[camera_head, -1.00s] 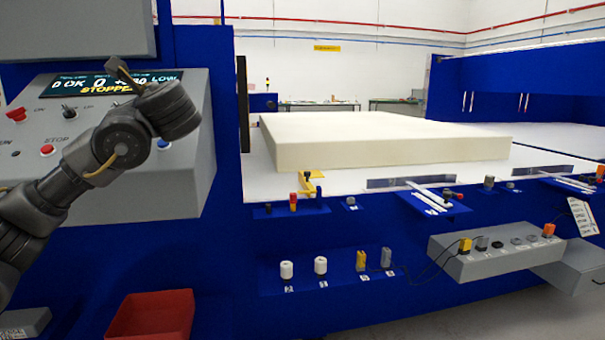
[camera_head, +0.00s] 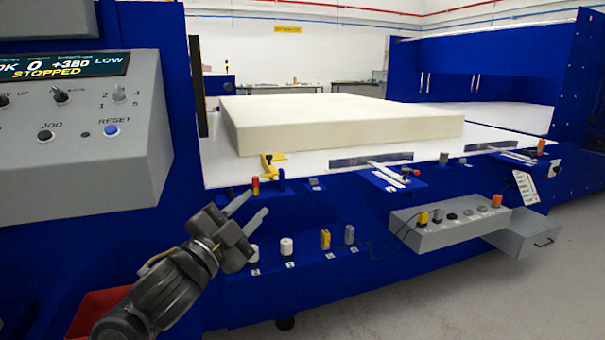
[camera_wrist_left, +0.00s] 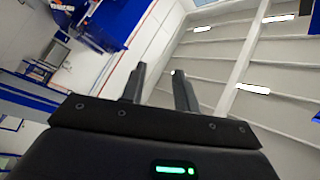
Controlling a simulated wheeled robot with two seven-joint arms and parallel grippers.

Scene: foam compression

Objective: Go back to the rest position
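My left gripper (camera_head: 249,206) is in front of the blue machine's lower front, to the right of the grey control panel (camera_head: 80,165). Its two fingers stand apart with nothing between them. In the left wrist view the fingers (camera_wrist_left: 157,85) are also apart and empty, with the ceiling and part of the room behind them. My right gripper is not in view. The panel's display (camera_head: 45,68) reads STOPPED, and a blue RESET button (camera_head: 110,131) shows on the panel.
A cream foam block (camera_head: 340,122) lies on the white machine table (camera_head: 225,172). White knobs (camera_head: 287,249) and yellow and grey fittings (camera_head: 326,239) sit close beside the left gripper. A grey box (camera_head: 440,230) juts out on the right. A red bin (camera_head: 90,310) is low at left.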

